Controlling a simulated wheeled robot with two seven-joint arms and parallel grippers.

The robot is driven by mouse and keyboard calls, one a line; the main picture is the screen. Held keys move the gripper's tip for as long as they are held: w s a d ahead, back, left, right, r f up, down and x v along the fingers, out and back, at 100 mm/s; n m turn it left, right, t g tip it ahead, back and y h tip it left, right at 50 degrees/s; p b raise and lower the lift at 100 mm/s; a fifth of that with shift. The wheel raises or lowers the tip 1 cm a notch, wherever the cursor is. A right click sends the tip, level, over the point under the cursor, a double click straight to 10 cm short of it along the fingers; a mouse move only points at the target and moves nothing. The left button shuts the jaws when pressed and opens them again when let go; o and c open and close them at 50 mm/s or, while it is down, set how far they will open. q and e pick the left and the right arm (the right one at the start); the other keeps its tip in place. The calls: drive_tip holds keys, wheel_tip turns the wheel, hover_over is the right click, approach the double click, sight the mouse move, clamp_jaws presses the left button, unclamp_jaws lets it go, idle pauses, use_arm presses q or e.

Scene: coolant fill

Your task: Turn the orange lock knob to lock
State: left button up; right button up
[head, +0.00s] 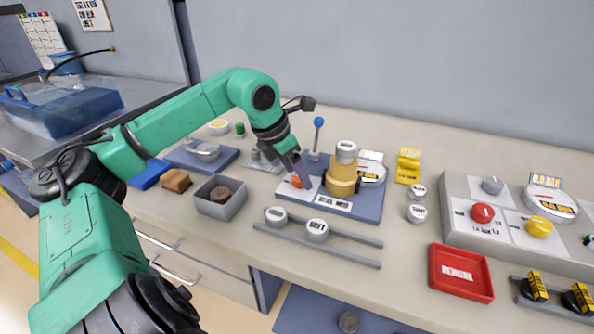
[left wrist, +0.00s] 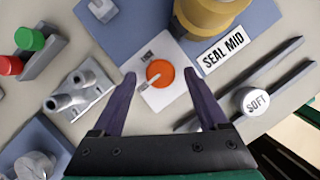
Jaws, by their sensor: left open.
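The orange lock knob (left wrist: 160,73) is round and sits on a white plate (left wrist: 150,96) with small labels at its upper and lower left. In the head view the knob (head: 297,181) shows partly, beside my left gripper. My left gripper (left wrist: 160,80) is open, with one purple finger on each side of the knob. Neither finger visibly touches it in the left wrist view. In the head view the left gripper (head: 304,176) reaches down at the plate and hides part of it. My right gripper is not in view.
A blue-topped lever (head: 318,123) rises behind. A rail with round weights (head: 317,230) lies in front. A grey box (head: 220,197) is at left, a red tray (head: 461,272) at right.

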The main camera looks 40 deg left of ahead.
use_arm(q)
drive_tip(key=shift+w+f, duration=0.15)
drive_tip(key=shift+f, duration=0.3)
clamp_jaws()
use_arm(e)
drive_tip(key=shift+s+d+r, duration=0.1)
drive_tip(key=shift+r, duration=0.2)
